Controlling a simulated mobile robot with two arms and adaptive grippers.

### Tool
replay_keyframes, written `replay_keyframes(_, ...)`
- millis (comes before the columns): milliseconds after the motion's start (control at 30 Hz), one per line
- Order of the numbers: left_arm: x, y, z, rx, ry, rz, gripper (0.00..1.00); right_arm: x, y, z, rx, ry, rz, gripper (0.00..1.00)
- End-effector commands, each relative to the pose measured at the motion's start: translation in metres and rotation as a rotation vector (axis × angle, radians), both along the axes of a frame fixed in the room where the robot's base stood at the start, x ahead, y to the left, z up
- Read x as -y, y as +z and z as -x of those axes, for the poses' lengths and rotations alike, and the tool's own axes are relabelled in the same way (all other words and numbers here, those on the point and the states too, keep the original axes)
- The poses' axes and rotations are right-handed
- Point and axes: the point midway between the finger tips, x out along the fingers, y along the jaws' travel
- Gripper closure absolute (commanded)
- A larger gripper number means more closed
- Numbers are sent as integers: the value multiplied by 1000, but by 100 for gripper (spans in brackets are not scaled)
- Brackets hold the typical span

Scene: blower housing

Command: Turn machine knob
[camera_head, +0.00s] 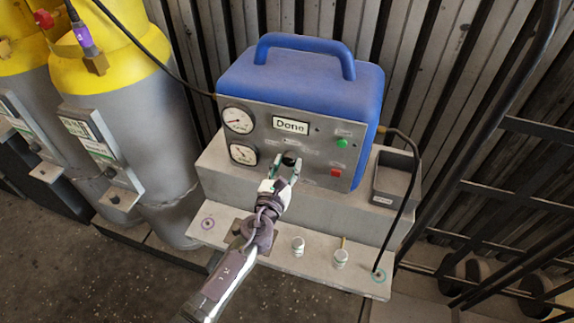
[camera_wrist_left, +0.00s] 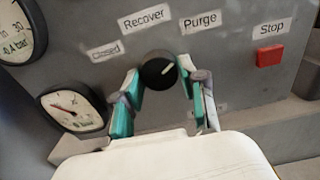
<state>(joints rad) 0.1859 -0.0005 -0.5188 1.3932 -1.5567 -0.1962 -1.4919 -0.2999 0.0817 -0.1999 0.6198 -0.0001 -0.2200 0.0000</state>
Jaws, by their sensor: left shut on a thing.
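The machine (camera_head: 305,95) is a blue box with a handle and a grey front panel, standing on a grey stepped bench. Its black round knob (camera_wrist_left: 158,70) sits in the middle of the panel below the labels Closed, Recover and Purge. In the head view the left gripper (camera_head: 288,163) reaches the panel from below and partly hides the knob. My right gripper is not in view.
Two gauges (camera_head: 238,120) are at the panel's left, with a display (camera_head: 290,126) reading "Done". A red Stop button (camera_wrist_left: 270,56) and green light (camera_head: 342,143) are at the right. Yellow-topped cylinders (camera_head: 125,130) stand left. A small open bin (camera_head: 396,178) and black hose are right.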

Motion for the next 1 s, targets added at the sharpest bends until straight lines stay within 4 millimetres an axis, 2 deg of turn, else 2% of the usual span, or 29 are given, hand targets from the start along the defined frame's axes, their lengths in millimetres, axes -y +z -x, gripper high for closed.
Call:
replay_keyframes(267, 0, -1, 0, -9, 0, 28, 93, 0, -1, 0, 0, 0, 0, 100)
replay_keyframes(467, 0, -1, 0, -38, 0, 120, 93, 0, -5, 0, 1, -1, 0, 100)
replay_keyframes(1000, 1, -1, 1, -190, 1, 585, 93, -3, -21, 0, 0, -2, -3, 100)
